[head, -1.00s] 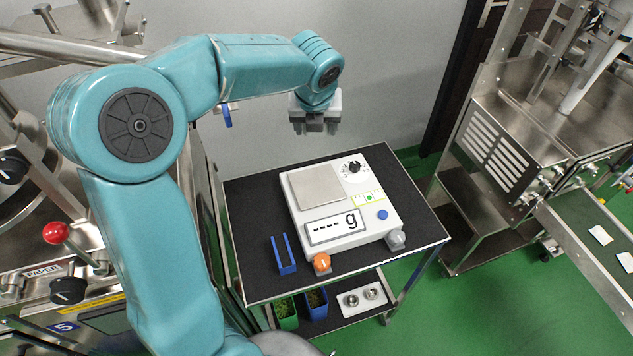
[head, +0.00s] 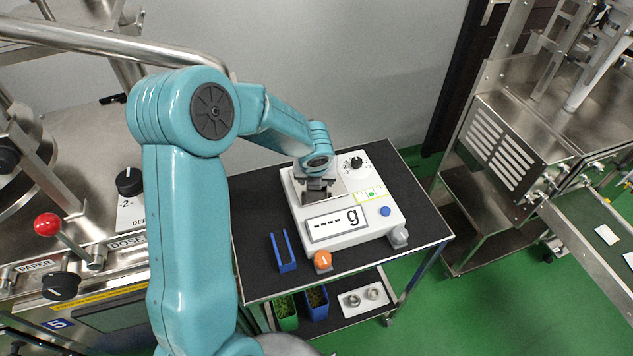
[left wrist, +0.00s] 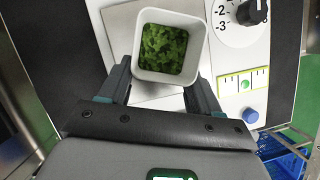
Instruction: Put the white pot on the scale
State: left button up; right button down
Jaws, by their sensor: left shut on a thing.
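The white pot (left wrist: 160,77) is square and filled with green leaves. In the left wrist view it sits between the fingers of my left gripper (left wrist: 157,84), which is shut on it. The white scale (head: 368,214) stands on the dark cart top, with a metal weighing plate (left wrist: 120,30) and a display reading dashes and "g". In the head view my left gripper (head: 318,190) is over the weighing plate and hides the pot. I cannot tell whether the pot touches the plate. My right gripper is not in view.
A blue holder (head: 283,252) stands on the cart top (head: 258,222) left of the scale. An orange knob (head: 322,261) and a grey knob (head: 399,236) are at the scale's front. Green and blue bins and a white tray are on the lower shelf. Machines stand on both sides.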

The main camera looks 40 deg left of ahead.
pick_arm(q)
jog(key=shift+w+f, duration=0.1)
jog(key=shift+f, duration=0.3)
jog(key=shift+f, duration=0.15)
jog(key=o, duration=1.1)
jog(key=shift+o, duration=0.2)
jog(key=shift+d+r, duration=0.1)
jog(key=shift+r, duration=0.5)
jog(key=p+v, duration=0.1)
jog(key=v, duration=1)
